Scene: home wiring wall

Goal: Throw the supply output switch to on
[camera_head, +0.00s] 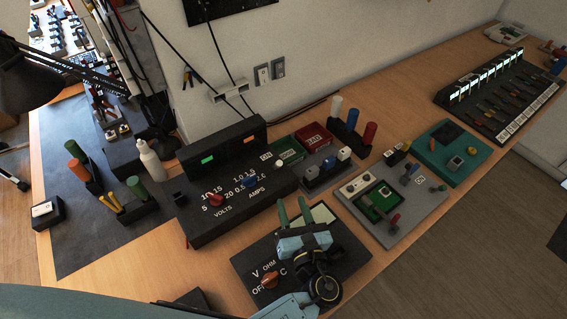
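The black power supply (215,232) stands in the middle of the bench, with a green and an orange readout on its raised back. Its sloping face has a red knob over VOLTS, a blue knob over AMPS and a small dark post at the left. My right gripper is not in view.
A white bottle (151,161) stands left of the supply on a dark mat (75,225) with coloured cylinders. A grey board (407,228), a teal board (447,168) and a long black panel (500,97) lie to the right. A black lamp (28,80) hangs at upper left.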

